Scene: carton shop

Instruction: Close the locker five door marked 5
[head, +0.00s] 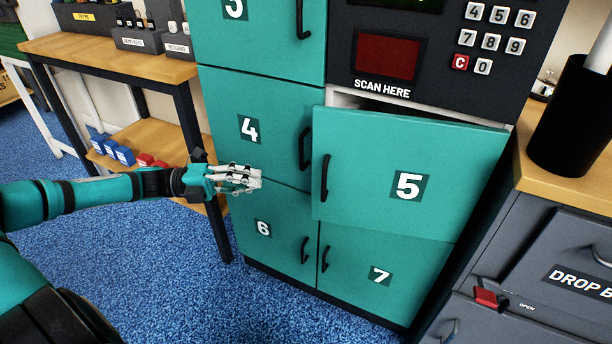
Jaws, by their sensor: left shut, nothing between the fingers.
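The locker door marked 5 (385,165) is teal with a black handle (325,178) near its left edge. It stands slightly ajar: a dark gap and a pale inner edge show along its top, and its left edge stands out from the locker front. My left gripper (258,180) is shut and empty. It is in front of the doors marked 4 (225,115) and 6 (265,222), left of door 5 and apart from its handle as seen here. My right gripper is not in view.
Doors 3 (260,30), 4, 6 and 7 (400,285) look shut. Above door 5 are a scanner (388,56) and keypad. A wooden bench (110,50) with bins stands left. A grey cabinet (540,250) with a black cup (570,120) stands right. Blue carpet is clear in front.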

